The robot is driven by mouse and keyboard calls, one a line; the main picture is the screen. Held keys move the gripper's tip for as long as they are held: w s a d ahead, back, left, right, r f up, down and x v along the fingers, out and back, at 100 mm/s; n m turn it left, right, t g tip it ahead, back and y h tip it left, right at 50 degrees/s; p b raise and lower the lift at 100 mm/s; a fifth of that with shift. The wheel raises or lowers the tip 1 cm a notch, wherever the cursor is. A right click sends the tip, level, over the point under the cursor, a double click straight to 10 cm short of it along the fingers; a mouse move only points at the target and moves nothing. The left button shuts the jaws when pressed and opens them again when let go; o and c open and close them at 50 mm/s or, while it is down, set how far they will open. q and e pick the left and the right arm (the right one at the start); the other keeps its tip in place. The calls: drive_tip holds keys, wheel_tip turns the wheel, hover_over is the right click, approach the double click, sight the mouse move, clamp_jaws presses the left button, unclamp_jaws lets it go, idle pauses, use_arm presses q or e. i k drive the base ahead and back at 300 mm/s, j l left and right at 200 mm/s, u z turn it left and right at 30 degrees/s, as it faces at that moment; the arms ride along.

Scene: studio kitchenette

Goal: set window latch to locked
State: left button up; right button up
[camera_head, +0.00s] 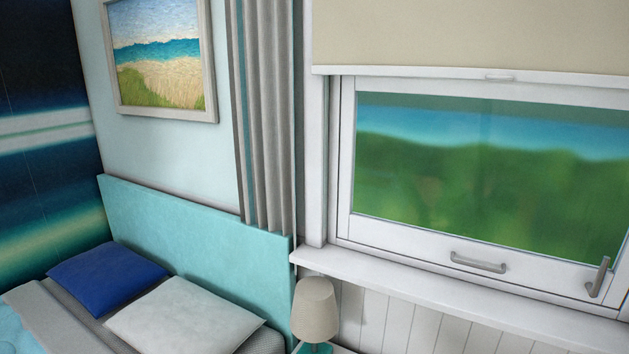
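The window (480,185) is on the right of the head view, in a white frame, and looks closed. A grey metal latch handle (598,277) stands nearly upright, tilted slightly, at the lower right of the frame. A grey horizontal pull handle (478,262) sits on the bottom rail, left of the latch. Whether the latch is locked cannot be told from this view. Neither of my grippers shows.
A white sill (420,288) runs below the window. A lamp (315,312) stands below its left end, beside a bed with a teal headboard (200,240) and pillows. A grey curtain (265,120) hangs left of the window; a beige blind (470,35) covers its top.

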sight(592, 290)
drive_tip(key=z, duration=1.7)
drive_tip(key=i+l+u, duration=0.15)
drive_tip(key=u, duration=0.25)
drive_tip(key=i+l+u, duration=0.1)
drive_tip(key=l+u, duration=0.3)
drive_tip(key=i+l+u, duration=0.1)
drive_tip(key=l+u, duration=0.3)
